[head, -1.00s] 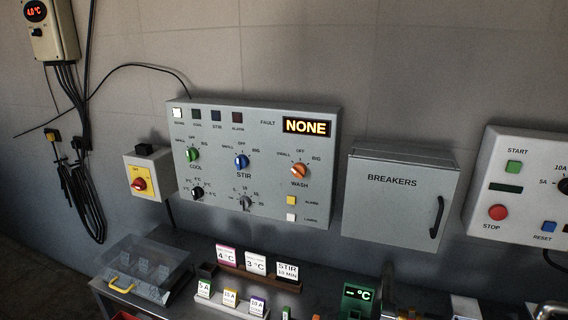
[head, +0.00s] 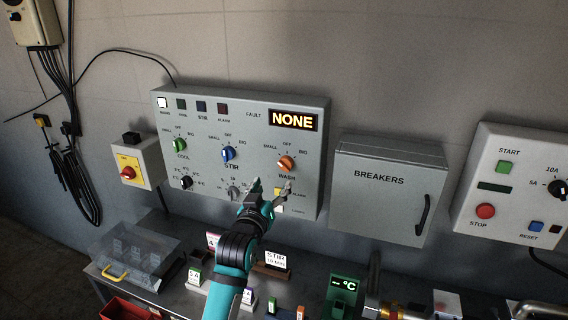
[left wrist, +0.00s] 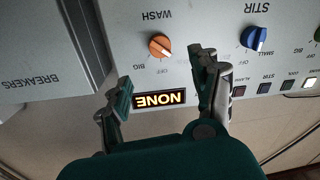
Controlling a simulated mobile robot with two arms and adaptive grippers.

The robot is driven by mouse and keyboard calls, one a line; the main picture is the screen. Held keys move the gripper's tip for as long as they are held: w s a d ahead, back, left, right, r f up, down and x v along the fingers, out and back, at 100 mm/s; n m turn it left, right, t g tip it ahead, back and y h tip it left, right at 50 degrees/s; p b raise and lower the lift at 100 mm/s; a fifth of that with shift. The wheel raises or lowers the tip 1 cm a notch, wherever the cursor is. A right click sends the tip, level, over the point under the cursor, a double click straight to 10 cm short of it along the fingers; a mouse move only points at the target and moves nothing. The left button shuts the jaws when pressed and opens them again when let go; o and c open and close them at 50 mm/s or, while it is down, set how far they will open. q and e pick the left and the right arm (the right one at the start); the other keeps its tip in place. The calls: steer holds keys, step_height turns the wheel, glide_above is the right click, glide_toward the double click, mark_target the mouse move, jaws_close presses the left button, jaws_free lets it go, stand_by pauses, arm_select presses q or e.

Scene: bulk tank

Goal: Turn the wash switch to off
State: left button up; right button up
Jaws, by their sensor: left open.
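The wash switch (head: 286,163) is an orange knob on the right part of the grey control panel (head: 325,150), with SMALL, OFF and BIG marked around it. It also shows in the left wrist view (left wrist: 160,46), upside down; which mark it points at is too small to tell surely. My left gripper (head: 272,190) is open and empty, in front of the panel just below the knob in the head view. In the left wrist view its two fingers (left wrist: 165,82) stand apart on either side of the knob's line, not touching it. My right gripper is out of view.
Green cool (head: 180,145) and blue stir (head: 228,154) knobs sit left of the wash switch. A fault display (head: 293,120) reads NONE. A breakers box (head: 385,195) stands right of the panel. A bench below holds signs and a clear-lidded box (head: 137,258).

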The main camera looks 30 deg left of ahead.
mark_target(284, 166)
arm_select(q)
steer(key=p+x, duration=0.2)
steer(key=x, duration=0.8)
steer(key=shift+w, duration=0.15)
steer(key=shift+w+a, duration=0.25)
steer(key=shift+w, duration=0.4)
steer(key=shift+c, duration=0.3)
steer(key=c, duration=1.1)
